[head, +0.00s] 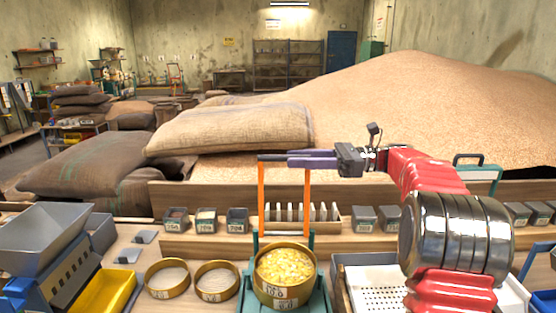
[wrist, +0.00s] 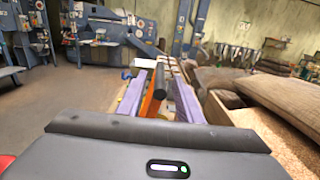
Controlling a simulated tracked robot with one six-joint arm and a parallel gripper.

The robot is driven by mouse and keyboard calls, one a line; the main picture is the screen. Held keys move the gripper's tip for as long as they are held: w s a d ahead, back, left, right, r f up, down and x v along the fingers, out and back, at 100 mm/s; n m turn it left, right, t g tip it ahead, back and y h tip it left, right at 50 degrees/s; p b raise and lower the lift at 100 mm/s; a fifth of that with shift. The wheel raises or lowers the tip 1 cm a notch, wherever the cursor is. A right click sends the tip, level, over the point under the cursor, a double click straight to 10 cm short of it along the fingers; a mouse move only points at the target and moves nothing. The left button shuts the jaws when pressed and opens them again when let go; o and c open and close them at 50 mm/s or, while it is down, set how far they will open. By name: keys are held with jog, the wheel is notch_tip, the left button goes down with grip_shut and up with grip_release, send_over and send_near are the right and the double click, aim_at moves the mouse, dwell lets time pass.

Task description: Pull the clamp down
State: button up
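The clamp is an upright orange frame (head: 262,195) with two posts and a dark crossbar (head: 274,157) on top. It stands over a round brass sieve (head: 285,297) with yellow grains, on a green base (head: 246,285). My gripper (head: 300,160) has purple fingers and comes in from the right at the crossbar's height. In the wrist view, my gripper (wrist: 160,92) has one finger on each side of the clamp's dark bar and orange post (wrist: 151,103). The fingers are apart; whether they press on the bar is unclear. They hide the bar's right part.
Two empty brass sieves (head: 216,283) stand left of the base. A wooden rack with pale plates (head: 318,212) and small grey bins (head: 237,220) lie behind the clamp. A white perforated tray (head: 380,294) is on the right. Sacks (head: 235,131) and a grain heap (head: 440,95) fill the back.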

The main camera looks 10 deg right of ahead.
aim_at(278, 159)
jog(key=shift+w+a, duration=0.2)
jog(key=shift+a, duration=0.7)
jog(key=shift+w+a, duration=0.15)
jog(key=shift+a, duration=0.8)
jog(key=shift+w+a, duration=0.2)
jog(key=shift+a, duration=0.7)
grip_shut()
